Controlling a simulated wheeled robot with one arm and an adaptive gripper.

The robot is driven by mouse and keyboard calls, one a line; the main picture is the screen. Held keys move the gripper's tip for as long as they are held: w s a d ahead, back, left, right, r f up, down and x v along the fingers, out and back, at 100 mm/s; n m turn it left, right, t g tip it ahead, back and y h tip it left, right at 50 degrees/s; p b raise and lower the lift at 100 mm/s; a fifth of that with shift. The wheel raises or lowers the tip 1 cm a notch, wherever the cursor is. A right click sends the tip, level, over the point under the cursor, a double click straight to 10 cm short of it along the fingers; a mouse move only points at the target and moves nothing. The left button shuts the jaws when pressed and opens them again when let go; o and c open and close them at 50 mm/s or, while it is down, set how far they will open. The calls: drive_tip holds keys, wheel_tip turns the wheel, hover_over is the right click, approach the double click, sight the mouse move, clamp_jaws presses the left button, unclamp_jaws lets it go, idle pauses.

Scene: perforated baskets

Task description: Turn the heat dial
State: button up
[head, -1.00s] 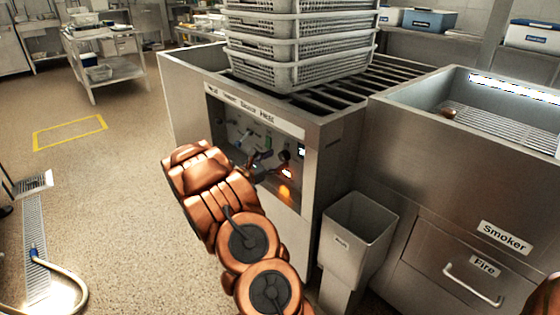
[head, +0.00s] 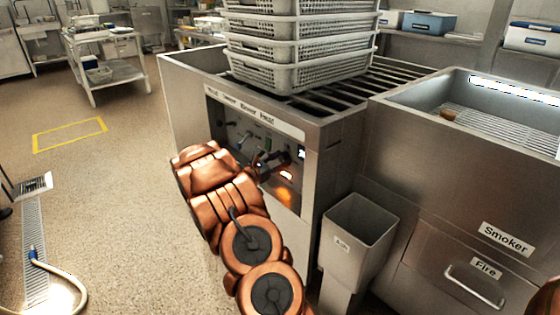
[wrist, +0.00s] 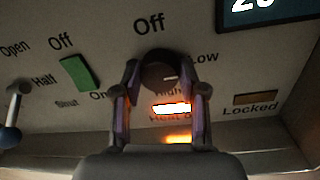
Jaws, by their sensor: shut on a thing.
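The heat dial (wrist: 158,72) is a dark round knob on the metal control panel (wrist: 110,30). "Off" is printed above it, "Low" to its right, and a partly hidden "High" below. My gripper (wrist: 163,92) is shut on the dial, one finger on each side. In the head view my gripper (head: 272,168) is at the panel's lower right part and hides the dial. A lit orange-white lamp (wrist: 172,108) glows just below the dial, between the fingers. The dial's exact pointing is hard to read.
A green rocker switch (wrist: 76,73) and a lever (wrist: 14,115) are left of the dial. A display (wrist: 265,12) and a "Locked" indicator (wrist: 255,98) are to its right. Stacked perforated baskets (head: 300,78) stand above. A grey bin (head: 358,240) and the smoker (head: 470,180) stand right.

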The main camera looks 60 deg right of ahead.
drive_tip(key=shift+c, duration=1)
drive_tip(key=shift+r+p, duration=0.15)
drive_tip(key=shift+p, duration=0.4)
drive_tip(key=n+p, duration=0.1)
drive_tip(key=p, duration=0.2)
drive_tip(key=shift+r+n, duration=0.2)
drive_tip(key=shift+n, duration=0.1)
drive_tip(key=n+p, duration=0.2)
drive_tip(key=p, duration=0.1)
drive_tip(key=shift+p, duration=0.35)
drive_tip(key=n+p, duration=0.3)
drive_tip(key=shift+w+n+p, duration=0.1)
drive_tip(key=shift+n+p, duration=0.2)
drive_tip(key=shift+p, duration=0.1)
drive_tip(key=n+p, duration=0.3)
drive_tip(key=n, duration=0.2)
drive_tip(key=shift+w+d+f+y, duration=0.1)
drive_tip(key=shift+y, duration=0.3)
drive_tip(key=shift+f+n+g+p, duration=0.1)
drive_tip(key=shift+n+g+p, duration=0.25)
drive_tip(key=shift+n, duration=0.9)
drive_tip(key=shift+f+n+g+p, duration=0.15)
drive_tip(key=shift+n+p, duration=0.35)
drive_tip(key=shift+n, duration=0.75)
